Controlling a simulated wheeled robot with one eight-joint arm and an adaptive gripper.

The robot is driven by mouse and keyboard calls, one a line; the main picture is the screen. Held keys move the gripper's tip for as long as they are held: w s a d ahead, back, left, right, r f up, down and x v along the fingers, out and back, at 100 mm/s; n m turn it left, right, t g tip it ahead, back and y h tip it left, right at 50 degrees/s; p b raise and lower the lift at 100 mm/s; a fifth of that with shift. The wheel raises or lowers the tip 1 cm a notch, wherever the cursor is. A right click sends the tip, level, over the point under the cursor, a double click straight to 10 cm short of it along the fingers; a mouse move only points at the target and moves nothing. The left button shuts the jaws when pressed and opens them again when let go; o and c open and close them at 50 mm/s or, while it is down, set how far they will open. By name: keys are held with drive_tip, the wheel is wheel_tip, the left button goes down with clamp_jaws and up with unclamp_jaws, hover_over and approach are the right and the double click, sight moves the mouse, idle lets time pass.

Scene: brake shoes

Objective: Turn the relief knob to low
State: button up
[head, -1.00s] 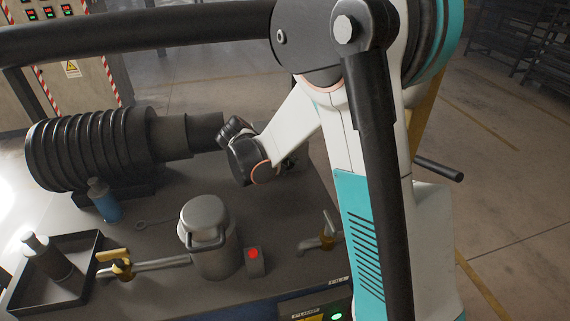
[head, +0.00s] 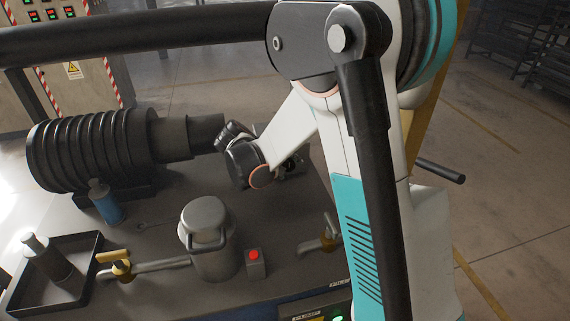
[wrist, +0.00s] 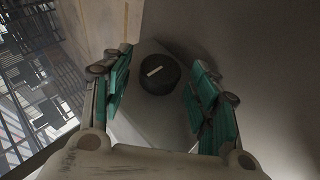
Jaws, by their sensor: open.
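The relief knob, a round black knob (wrist: 163,82) with a white pointer line, shows in the wrist view on a grey block. Its pointer line runs slightly slanted, lower at left and higher at right. No low mark is readable. My gripper (wrist: 160,66) is open, its teal-padded fingers on either side of the knob with a gap on each side. In the head view my wrist (head: 250,163) is over the far right part of the bench, and my arm hides the knob and most of the gripper.
A lidded grey pot (head: 208,245), a red button box (head: 255,263) and brass-ended valves (head: 122,268) stand on the bench. A ribbed dark cylinder (head: 90,150) lies at the back left. A blue bottle (head: 106,203) and a black tray (head: 88,285) are at left.

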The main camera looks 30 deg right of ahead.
drive_tip(key=v, duration=1.2)
drive_tip(key=shift+s, duration=0.1)
